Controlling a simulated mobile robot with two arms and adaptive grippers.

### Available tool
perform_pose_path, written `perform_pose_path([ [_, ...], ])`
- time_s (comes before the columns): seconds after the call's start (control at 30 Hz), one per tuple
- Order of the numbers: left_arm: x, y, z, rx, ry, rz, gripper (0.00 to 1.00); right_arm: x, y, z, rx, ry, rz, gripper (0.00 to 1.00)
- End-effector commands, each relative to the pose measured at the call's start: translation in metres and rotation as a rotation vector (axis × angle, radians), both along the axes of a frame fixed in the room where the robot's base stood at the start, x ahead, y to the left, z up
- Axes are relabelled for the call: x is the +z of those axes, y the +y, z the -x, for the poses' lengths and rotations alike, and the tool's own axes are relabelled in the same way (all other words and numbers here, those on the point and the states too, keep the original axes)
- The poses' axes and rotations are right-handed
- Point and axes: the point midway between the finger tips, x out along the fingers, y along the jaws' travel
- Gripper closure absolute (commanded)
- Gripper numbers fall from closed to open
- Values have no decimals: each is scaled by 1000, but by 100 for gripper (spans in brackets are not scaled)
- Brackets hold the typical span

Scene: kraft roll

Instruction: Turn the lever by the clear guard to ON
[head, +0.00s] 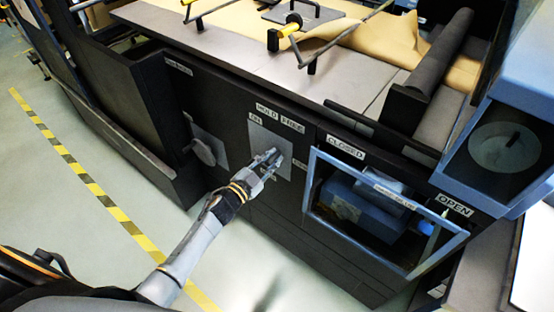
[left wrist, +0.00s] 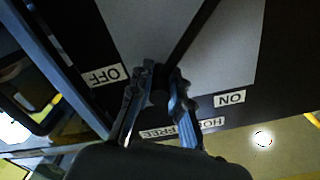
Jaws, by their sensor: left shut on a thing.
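The lever is on a grey plate (head: 257,138) on the dark machine front, left of the clear guard (head: 315,185) in its blue-grey frame. My left gripper (head: 275,158) is at this plate, its fingers shut on the lever, whose grip they mostly hide. In the left wrist view the fingers (left wrist: 162,84) close around a dark part, and a dark bar (left wrist: 192,46) runs up and right across the plate. There the OFF label (left wrist: 106,75) lies left of the fingers and the ON label (left wrist: 230,99) right of them. My right gripper is not in view.
Another grey plate with a rounded knob (head: 204,152) is to the left on the same front. The guard carries CLOSED (head: 345,147) and OPEN (head: 455,205) labels nearby. A brown paper sheet (head: 345,45) lies on top. Striped tape (head: 75,165) crosses the open floor.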

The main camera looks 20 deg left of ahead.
Motion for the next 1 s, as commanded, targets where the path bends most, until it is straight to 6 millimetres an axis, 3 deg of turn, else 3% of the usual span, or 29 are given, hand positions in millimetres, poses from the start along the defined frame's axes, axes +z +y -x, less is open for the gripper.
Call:
perform_pose_path([
  [0.03, 13, 6, -3, 1, 11, 39, 100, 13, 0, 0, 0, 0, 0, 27],
  [0.4, 32, 42, -16, 0, 130, 366, 100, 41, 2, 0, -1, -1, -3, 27],
  [0.77, 37, 72, -27, 1, 219, 615, 100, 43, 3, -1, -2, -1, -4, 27],
  [1.0, 37, 83, -31, 1, 217, 609, 100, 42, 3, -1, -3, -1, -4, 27],
])
